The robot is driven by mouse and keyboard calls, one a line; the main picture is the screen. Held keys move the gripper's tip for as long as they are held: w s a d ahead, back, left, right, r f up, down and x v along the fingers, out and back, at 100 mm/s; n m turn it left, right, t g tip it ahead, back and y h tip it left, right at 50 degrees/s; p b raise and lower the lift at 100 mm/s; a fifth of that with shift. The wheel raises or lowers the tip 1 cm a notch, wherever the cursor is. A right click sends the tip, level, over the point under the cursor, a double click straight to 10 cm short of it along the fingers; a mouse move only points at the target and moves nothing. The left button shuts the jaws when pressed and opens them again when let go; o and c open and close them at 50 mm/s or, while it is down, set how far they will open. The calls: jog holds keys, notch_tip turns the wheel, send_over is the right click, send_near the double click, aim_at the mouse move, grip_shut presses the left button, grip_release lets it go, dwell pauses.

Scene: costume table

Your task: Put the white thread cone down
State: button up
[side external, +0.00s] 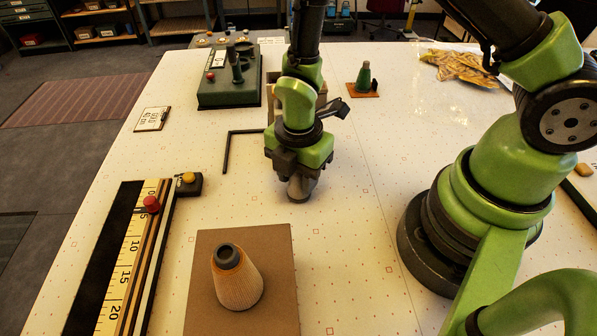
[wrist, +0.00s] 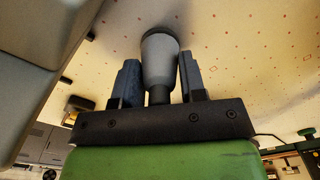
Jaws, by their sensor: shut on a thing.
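My gripper (side external: 299,172) points down over the middle of the white table. It is shut on the white thread cone (side external: 303,189), whose pale grey lower part shows beneath the jaws. In the wrist view the cone (wrist: 160,63) sits between the two dark fingers of the gripper (wrist: 159,72), with its wide end away from the palm and its narrow dark end toward it. The jaws hide part of the cone in the side view. I cannot tell whether its base touches the table.
A tan thread cone (side external: 238,287) stands on a brown board (side external: 277,247) in front. A green cone (side external: 364,74) stands on a small orange-brown pad behind. A black angle bracket (side external: 227,150) lies left of my gripper; a green machine (side external: 222,92) is behind it. A ruler (side external: 124,268) lies left.

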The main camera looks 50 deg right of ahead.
jog(key=shift+f, duration=0.1)
jog(key=o, duration=0.9)
notch_tip(320, 180, up, 12)
jog(key=shift+f, duration=0.25)
jog(key=shift+r, duration=0.65)
jog(key=s+d+r+m+t, duration=0.1)
jog(key=s+r+m+t, duration=0.1)
jog(key=r+m, duration=0.3)
jog(key=s+d+r+m+t+y, duration=0.1)
jog(key=s+r+m, duration=0.4)
jog(key=m, duration=0.5)
jog(key=s+d+r+m+t+y, duration=0.1)
jog(key=s+r+m+t, duration=0.3)
jog(key=m, duration=0.4)
jog(key=shift+s+d+r+m, duration=0.25)
jog(key=shift+d+r+m, duration=0.05)
jog(key=shift+d+r, duration=0.6)
